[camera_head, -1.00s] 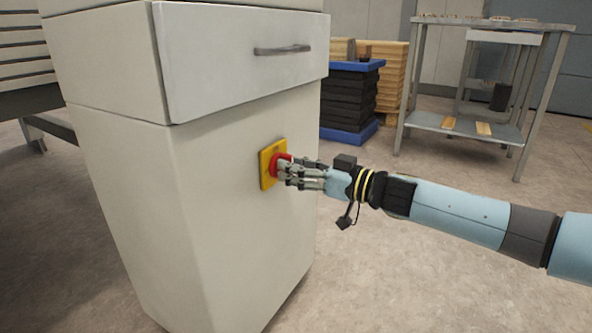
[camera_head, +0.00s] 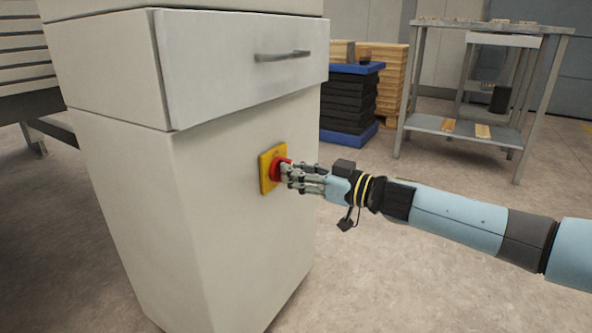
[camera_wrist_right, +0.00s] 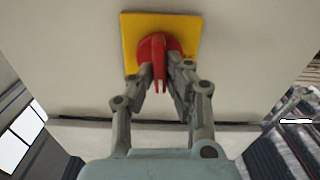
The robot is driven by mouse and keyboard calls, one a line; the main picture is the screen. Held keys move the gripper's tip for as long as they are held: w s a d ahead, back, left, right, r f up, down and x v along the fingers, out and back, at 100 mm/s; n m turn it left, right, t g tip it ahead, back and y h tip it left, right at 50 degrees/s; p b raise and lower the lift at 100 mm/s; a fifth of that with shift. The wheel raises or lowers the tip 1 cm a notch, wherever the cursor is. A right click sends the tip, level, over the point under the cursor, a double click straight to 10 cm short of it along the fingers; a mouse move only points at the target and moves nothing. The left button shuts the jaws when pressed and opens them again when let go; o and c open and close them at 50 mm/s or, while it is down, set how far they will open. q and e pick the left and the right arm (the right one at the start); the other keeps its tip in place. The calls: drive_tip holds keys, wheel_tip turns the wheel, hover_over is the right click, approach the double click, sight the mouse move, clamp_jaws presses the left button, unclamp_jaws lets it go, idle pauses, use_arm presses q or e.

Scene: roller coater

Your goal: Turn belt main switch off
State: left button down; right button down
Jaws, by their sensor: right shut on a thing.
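The belt main switch is a red rotary knob (camera_head: 278,169) on a yellow square plate (camera_head: 266,172), on the side of a light grey cabinet (camera_head: 235,215). My right gripper (camera_head: 287,174) reaches in from the right and is shut on the knob. In the right wrist view the red knob (camera_wrist_right: 158,52) sits on the yellow plate (camera_wrist_right: 190,25), with its handle between the fingers of the right gripper (camera_wrist_right: 161,82). The fingers hide part of the knob. My left gripper is not in view.
The cabinet has a drawer with a grey handle (camera_head: 283,56) above the switch. Behind it stand a black stack on a blue pallet (camera_head: 348,98) and a metal table (camera_head: 465,127). The floor on the right is clear.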

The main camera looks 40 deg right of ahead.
drive_tip(key=n+p, duration=0.1)
drive_tip(key=n, duration=0.4)
drive_tip(key=n+p, duration=0.1)
drive_tip(key=n, duration=0.3)
drive_tip(key=n+p, duration=0.1)
drive_tip(key=n, duration=0.4)
drive_tip(key=shift+s+a+f+n, duration=0.15)
drive_tip(key=shift+a+f+n, duration=0.1)
drive_tip(key=shift+f+n, duration=0.1)
drive_tip(key=shift+n, duration=0.95)
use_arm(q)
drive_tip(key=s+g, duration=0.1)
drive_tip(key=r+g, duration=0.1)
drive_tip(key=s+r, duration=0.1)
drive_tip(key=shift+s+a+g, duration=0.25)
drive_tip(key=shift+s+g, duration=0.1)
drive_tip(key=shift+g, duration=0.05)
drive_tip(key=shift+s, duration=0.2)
